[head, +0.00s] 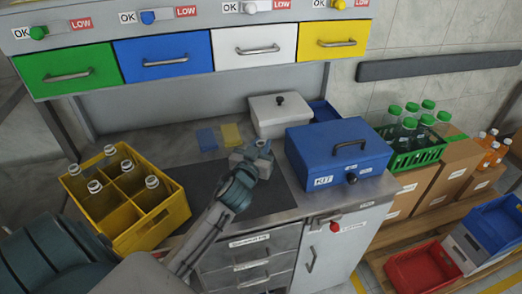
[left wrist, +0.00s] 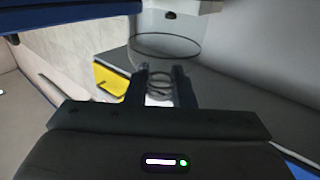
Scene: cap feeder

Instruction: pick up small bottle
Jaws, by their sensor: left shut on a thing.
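My left gripper (head: 262,150) is above the dark mat in the head view, left of the blue KIT box. In the left wrist view the left gripper (left wrist: 160,82) is shut on a clear, see-through small bottle (left wrist: 165,58), whose ringed narrow part lies between the fingers. The bottle's wide round outline shows beyond the fingertips. In the head view the held bottle is too small and faint to make out well. Several other bottles (head: 95,187) stand upright in the yellow crate (head: 150,236) at left. My right gripper is not in view.
The blue KIT box (head: 310,165) stands right of my gripper, with a white lidded box (head: 270,125) behind. Blue and yellow flat pieces (head: 207,139) lie behind the mat. A green crate (head: 420,157) of green-capped bottles is at right. The mat (head: 270,198) has free room.

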